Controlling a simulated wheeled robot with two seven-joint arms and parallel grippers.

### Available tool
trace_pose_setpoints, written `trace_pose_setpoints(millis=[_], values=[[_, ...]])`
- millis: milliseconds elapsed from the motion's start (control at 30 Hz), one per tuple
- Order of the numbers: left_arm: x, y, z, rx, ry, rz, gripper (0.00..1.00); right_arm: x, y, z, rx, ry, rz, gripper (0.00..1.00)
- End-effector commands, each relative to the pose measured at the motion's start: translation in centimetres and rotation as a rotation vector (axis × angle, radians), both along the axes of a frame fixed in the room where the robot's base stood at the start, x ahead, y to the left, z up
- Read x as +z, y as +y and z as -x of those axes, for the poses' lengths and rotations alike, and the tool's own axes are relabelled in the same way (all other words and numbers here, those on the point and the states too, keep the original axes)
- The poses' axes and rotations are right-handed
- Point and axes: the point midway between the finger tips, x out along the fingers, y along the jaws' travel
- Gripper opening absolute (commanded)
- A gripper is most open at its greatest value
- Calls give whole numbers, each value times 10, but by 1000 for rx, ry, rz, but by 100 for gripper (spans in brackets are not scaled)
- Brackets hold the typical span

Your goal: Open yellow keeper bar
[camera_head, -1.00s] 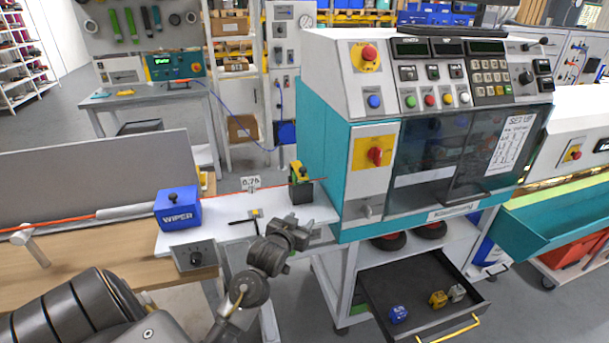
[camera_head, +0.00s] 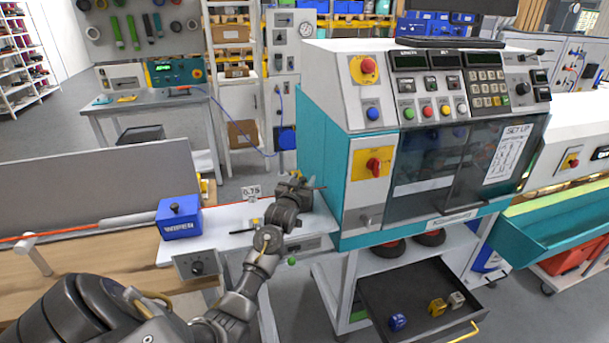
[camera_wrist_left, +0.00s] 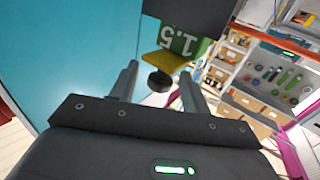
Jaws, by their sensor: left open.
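In the left wrist view, the yellow keeper bar (camera_wrist_left: 174,61) lies against a green block (camera_wrist_left: 201,48) marked 1.5. A round black knob (camera_wrist_left: 160,81) sits at the bar's near end. My left gripper (camera_wrist_left: 158,69) is open, with its fingers on either side of the knob and apart from each other. I cannot tell whether they touch it. In the head view my left gripper (camera_head: 300,186) is at the right end of the white shelf (camera_head: 225,219) and hides the block and the bar. My right gripper is not in view.
A blue WIPER box (camera_head: 179,222) stands on the shelf's left, with an orange cable (camera_head: 65,232) running to it. The teal and white machine (camera_head: 335,150) stands close to the right of my gripper. An open black drawer (camera_head: 385,300) holds several small blocks below.

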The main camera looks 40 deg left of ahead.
Motion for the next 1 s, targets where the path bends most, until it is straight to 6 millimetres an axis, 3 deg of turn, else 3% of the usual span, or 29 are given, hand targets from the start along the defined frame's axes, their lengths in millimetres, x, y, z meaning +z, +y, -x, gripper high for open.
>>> trace_pose_setpoints(millis=[200,533,900,1000], values=[[0,6,-17,-1,1,-1,47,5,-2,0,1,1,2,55],[0,8,-20,-1,0,-1,47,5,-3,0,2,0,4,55],[0,8,-20,-1,0,-1,0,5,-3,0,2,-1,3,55],[-1,8,-20,-1,0,-1,0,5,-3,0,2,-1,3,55]])
